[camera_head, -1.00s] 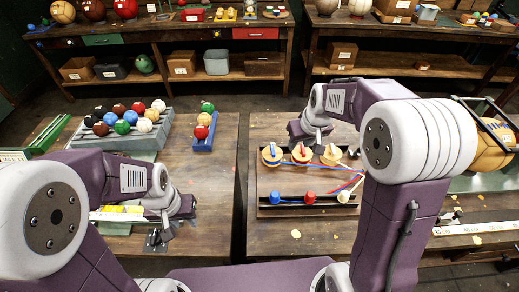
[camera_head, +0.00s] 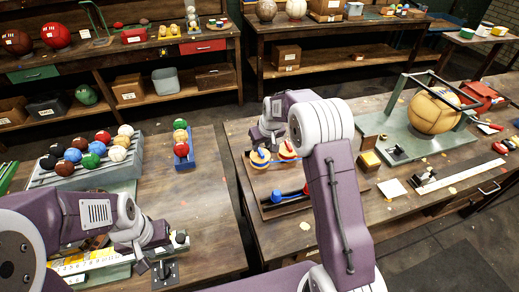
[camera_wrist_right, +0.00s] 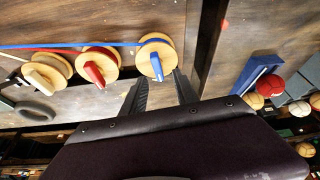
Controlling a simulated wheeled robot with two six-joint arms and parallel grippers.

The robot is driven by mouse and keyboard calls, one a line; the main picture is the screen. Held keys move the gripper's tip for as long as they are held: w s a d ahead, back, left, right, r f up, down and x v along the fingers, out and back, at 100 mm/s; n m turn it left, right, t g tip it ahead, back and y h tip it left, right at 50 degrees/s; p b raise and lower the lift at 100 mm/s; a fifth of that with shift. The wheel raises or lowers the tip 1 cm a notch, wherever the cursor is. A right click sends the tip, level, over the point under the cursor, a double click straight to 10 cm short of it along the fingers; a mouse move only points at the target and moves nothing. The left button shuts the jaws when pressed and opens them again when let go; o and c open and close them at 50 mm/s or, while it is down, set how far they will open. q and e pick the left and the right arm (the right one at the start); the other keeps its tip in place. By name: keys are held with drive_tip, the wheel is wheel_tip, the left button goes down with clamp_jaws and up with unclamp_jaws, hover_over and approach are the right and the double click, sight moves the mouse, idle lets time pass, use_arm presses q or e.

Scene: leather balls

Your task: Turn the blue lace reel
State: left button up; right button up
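The blue lace reel (camera_head: 260,158), a pale wooden spool with a blue lever, stands on the board (camera_head: 275,210) on the right table. In the right wrist view the blue reel (camera_wrist_right: 157,65) lies just beyond and between my open, empty fingertips. My right gripper (camera_wrist_right: 160,88) appears apart from the lever. In the head view my right gripper (camera_head: 262,138) is just behind the reel. The red-lever reel (camera_head: 287,151) is beside it; the white-lever reel (camera_wrist_right: 47,73) shows in the wrist view. My left gripper (camera_head: 178,240) is low over the left table; its fingers are unclear.
Several balls sit on a grey rack (camera_head: 90,165) on the left table, near a blue ball holder (camera_head: 184,155). A large tan ball (camera_head: 435,110) is in a frame at right. A gap separates the two tables. My right arm hides part of the board.

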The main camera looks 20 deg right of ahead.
sight(260, 151)
drive_tip(key=x, duration=0.4)
drive_tip(key=shift+w+d+f+p, duration=0.2)
drive_tip(key=shift+d+f+p, duration=0.1)
drive_tip(key=shift+f, duration=0.05)
drive_tip(key=shift+a, duration=0.15)
drive_tip(key=shift+c, duration=0.5)
clamp_jaws()
drive_tip(key=shift+r+m+p, duration=0.1)
drive_tip(key=shift+m+p, duration=0.3)
drive_tip(key=shift+p, duration=0.05)
drive_tip(key=shift+m+h, duration=0.3)
drive_tip(key=shift+m, duration=0.1)
drive_tip(key=shift+o, duration=0.5)
unclamp_jaws()
